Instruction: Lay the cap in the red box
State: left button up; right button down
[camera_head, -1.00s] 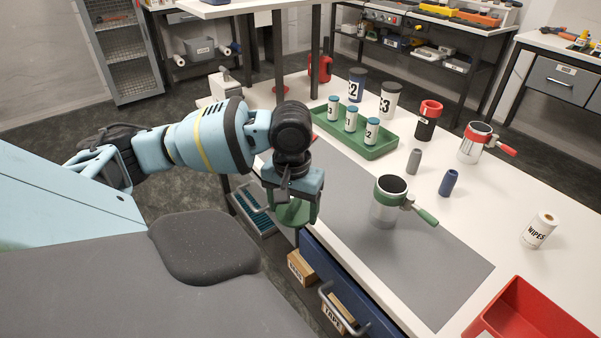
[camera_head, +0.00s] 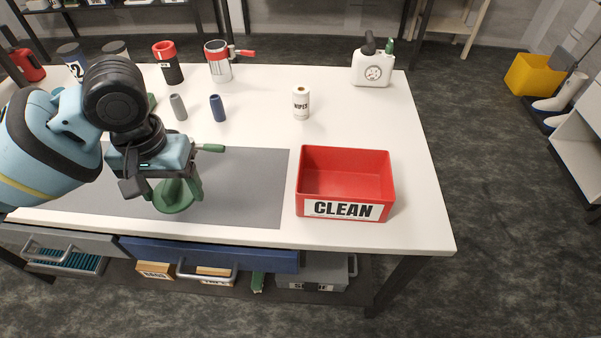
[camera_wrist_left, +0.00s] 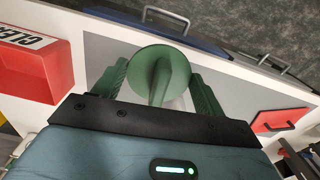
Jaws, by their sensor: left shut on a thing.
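The green cap (camera_head: 173,196), a round disc with a stem, is in my left gripper (camera_head: 173,185). The gripper is shut on its stem and holds it above the grey mat, left of the red box. In the left wrist view the cap (camera_wrist_left: 158,72) shows between the two green fingers. The red box (camera_head: 345,160) is labelled CLEAN, is open at the top and looks empty; it stands at the table's front right. Part of the box (camera_wrist_left: 28,72) shows at the left of the wrist view. My right gripper is not in view.
A green mug handle (camera_head: 210,148) sticks out behind my gripper; the mug itself is hidden. A wipes roll (camera_head: 301,103), a blue cylinder (camera_head: 217,108) and a grey one (camera_head: 178,107) stand farther back. The mat (camera_head: 255,185) is clear between gripper and box.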

aim_at(341, 193)
jog(key=i+j, duration=0.4)
jog(key=z, duration=1.3)
